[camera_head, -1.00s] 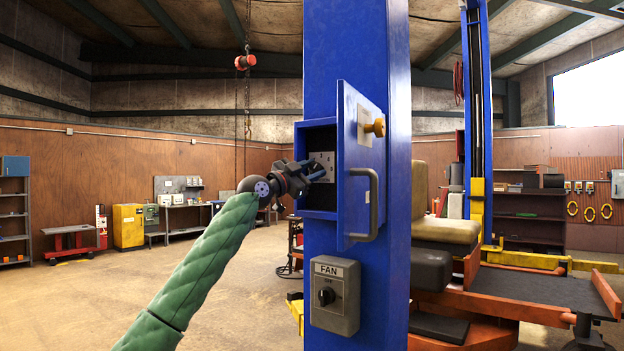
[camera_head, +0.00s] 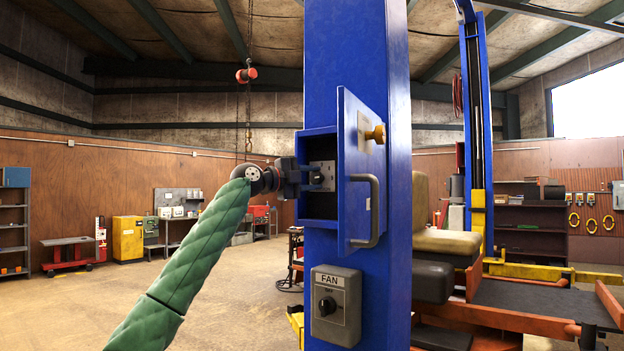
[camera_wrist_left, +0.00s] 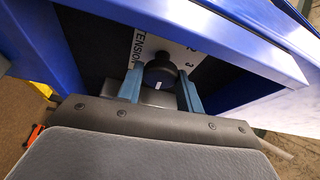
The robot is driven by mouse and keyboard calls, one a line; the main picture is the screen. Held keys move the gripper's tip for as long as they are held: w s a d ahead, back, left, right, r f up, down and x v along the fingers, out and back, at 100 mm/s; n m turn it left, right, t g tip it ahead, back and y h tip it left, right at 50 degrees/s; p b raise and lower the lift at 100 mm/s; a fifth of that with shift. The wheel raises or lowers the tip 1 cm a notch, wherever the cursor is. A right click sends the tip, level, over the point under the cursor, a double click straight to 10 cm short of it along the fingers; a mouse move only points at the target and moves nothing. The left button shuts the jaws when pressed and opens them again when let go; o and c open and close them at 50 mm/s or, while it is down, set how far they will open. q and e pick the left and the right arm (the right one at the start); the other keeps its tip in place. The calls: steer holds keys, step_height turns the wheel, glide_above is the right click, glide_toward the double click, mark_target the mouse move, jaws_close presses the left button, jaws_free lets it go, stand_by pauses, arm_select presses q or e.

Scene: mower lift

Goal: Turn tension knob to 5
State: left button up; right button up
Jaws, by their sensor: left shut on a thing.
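The dark round tension knob (camera_wrist_left: 160,70) sits on a white plate (camera_wrist_left: 197,58) inside an open blue box on the blue post. In the left wrist view, part of the word TENSION and the numerals 2 and 3 show on the plate. A small pale mark shows on the knob; I cannot tell which number it points to. My left gripper (camera_head: 318,178) reaches into the box from the left. In the left wrist view its blue fingers (camera_wrist_left: 160,90) are on both sides of the knob, shut on it. My right gripper is not in view.
A grey FAN switch (camera_head: 335,305) is mounted below. An orange and black lift machine (camera_head: 545,300) stands to the right. Open floor lies left.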

arm_select(q)
steer(key=shift+m, duration=0.4)
steer(key=shift+f+g, duration=0.1)
steer(key=shift+g, duration=0.2)
steer(key=shift+m+y, duration=0.3)
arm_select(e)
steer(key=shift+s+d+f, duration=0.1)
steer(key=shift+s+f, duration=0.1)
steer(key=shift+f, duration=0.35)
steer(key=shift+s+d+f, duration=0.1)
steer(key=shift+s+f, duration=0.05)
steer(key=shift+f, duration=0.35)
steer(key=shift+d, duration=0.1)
arm_select(q)
steer(key=o, duration=1)
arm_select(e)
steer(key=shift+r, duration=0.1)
arm_select(q)
steer(key=shift+s+a, duration=0.1)
